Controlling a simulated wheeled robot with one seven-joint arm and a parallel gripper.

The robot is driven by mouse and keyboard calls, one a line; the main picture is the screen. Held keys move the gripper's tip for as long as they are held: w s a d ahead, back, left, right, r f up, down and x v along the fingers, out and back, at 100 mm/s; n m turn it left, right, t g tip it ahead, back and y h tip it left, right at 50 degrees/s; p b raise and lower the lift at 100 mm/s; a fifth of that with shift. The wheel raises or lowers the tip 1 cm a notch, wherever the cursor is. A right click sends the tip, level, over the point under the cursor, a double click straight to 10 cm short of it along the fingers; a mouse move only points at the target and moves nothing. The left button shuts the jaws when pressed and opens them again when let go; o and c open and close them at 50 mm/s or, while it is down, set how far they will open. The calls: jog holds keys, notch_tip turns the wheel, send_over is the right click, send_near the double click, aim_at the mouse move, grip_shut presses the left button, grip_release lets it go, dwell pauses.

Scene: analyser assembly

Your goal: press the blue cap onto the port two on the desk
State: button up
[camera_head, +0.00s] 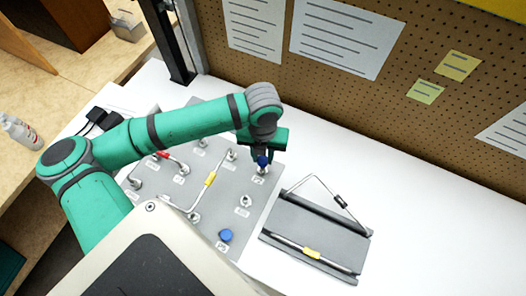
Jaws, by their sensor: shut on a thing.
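My gripper (263,155) points down over the upper right part of a grey panel (265,190) on the white desk. It is shut on a small dark blue cap (263,161). The cap is right above a metal port (262,170) with a small white label (258,181) beside it. I cannot tell whether the cap touches this port, and the label is too small to read. A second blue, round cap-like piece (226,236) is at the panel's lower edge.
Other metal fittings and bent tubes with yellow (210,180) and red (162,155) bands stand on the panel. A dark grey tray (315,233) with metal tubes lies to its right. A pegboard (400,110) rises behind. The desk right of the tray is clear.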

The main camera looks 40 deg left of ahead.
aim_at(263, 169)
jog(key=shift+f, duration=1.8)
jog(key=shift+f+n, duration=0.2)
jog(key=shift+n, duration=0.3)
jog(key=shift+w+f, duration=0.1)
jog(key=shift+f, duration=0.8)
jog(key=shift+f, duration=0.1)
jog(key=o, duration=1.1)
jog(key=shift+c, duration=0.2)
